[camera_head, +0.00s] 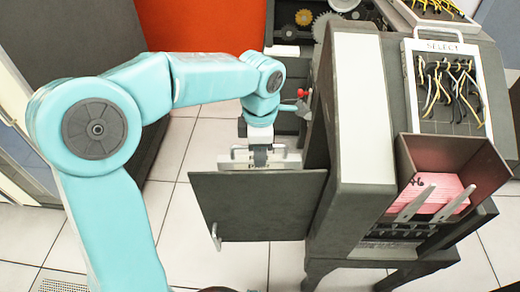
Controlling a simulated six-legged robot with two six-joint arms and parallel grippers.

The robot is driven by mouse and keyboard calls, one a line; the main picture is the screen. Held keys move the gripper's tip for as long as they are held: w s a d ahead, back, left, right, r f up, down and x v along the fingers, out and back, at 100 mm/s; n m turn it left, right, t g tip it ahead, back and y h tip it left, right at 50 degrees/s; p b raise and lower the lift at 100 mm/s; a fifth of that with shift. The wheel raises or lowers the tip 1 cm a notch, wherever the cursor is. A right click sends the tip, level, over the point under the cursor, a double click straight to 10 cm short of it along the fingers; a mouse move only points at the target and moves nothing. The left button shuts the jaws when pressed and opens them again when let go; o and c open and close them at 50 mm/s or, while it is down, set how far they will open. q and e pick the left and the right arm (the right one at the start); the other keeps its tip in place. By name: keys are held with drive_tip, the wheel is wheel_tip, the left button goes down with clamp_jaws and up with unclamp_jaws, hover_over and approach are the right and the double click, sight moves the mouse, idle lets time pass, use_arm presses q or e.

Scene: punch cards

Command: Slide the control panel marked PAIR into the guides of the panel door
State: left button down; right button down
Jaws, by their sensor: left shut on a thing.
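The panel door (258,208) is a dark grey board swung out from the left side of the grey card machine (362,110), with a small light handle near its lower left corner. A light grey control panel (289,162) shows as a narrow strip along the door's upper edge. The rest of it is hidden, and I cannot read any PAIR marking. My left gripper (260,156) is shut on the control panel from above. I cannot tell whether the panel sits in the guides, which are not visible. My right gripper is not in view.
A second panel marked SELECT (447,98), with several looped wires, lies on the machine's top right. A hopper with pink cards (436,193) is at the right. A dark tray with gears (304,18) stands behind. Tiled floor (215,262) is clear left of the door.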

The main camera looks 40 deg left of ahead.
use_arm(q)
drive_tip(key=shift+r, duration=0.1)
drive_tip(key=shift+f+b, duration=1.05)
drive_tip(key=shift+f, duration=0.25)
drive_tip(key=c, duration=0.8)
unclamp_jaws()
drive_tip(key=shift+c, duration=0.2)
drive_tip(key=shift+f, duration=0.15)
wheel_tip(320, 180, up, 17)
drive_tip(key=p, duration=0.3)
drive_tip(key=shift+f+p, duration=0.15)
drive_tip(key=shift+p, duration=0.25)
